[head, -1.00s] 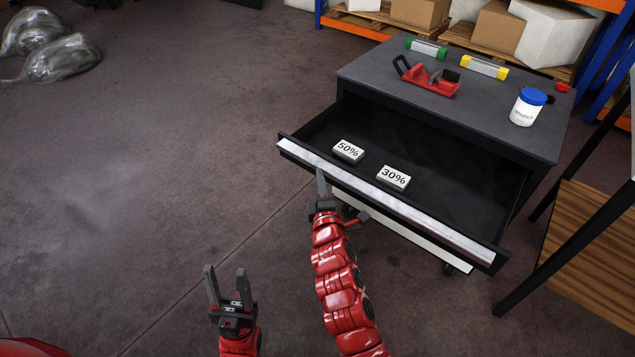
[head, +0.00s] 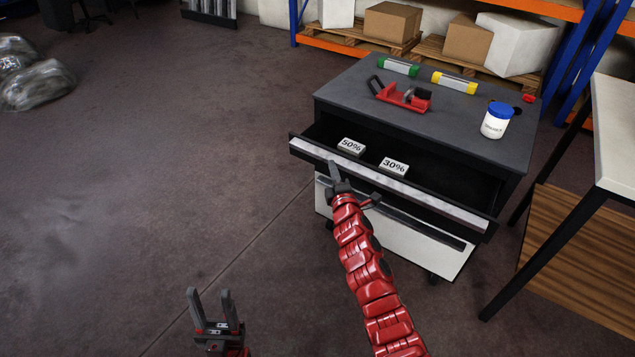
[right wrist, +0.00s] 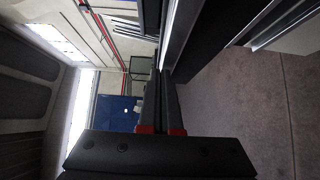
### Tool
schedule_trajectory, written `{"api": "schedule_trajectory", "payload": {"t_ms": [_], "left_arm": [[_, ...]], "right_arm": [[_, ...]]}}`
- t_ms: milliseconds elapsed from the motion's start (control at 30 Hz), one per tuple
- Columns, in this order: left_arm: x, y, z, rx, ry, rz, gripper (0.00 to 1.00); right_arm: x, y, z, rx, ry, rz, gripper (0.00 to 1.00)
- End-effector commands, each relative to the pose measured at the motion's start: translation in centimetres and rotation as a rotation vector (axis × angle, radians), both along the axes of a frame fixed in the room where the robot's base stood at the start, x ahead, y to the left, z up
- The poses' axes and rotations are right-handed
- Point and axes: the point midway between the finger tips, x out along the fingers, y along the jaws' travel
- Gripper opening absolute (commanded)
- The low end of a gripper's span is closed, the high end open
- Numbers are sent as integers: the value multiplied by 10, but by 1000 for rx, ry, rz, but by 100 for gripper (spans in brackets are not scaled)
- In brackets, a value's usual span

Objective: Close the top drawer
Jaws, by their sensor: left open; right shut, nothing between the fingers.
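The top drawer (head: 420,199) of the dark cabinet is partly open. Two small blocks marked 50% (head: 351,146) and 30% (head: 394,166) lie inside it. My right gripper (head: 334,168) is shut and empty, with its fingertips at the drawer's light front strip, left of its middle; I cannot tell for sure whether they touch. In the right wrist view the shut fingers (right wrist: 160,110) point along a dark edge. My left gripper (head: 209,296) is open and empty, low over the floor and well apart from the cabinet.
On the cabinet top (head: 450,125) are a red tool (head: 404,97), a green-capped tube (head: 398,67), a yellow-capped tube (head: 454,83) and a blue-lidded jar (head: 496,121). A lower drawer front (head: 400,243) is below. A table (head: 612,130) stands at right.

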Motion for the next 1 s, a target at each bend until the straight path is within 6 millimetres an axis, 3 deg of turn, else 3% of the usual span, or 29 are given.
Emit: {"api": "schedule_trajectory", "payload": {"t_ms": [200, 500, 700, 1000], "left_arm": [[0, 0, -7, 0, 0, 0, 50], [0, 0, -33, 0, 0, 0, 50], [0, 0, -51, 0, 0, 0, 50], [0, 0, -65, 0, 0, 0, 50]], "right_arm": [[42, -30, -1, 1, 0, -2, 0], [84, -62, -4, 5, 1, -3, 0], [105, -76, -4, 5, 0, -3, 0], [121, -88, -3, 3, 1, -1, 0]]}}
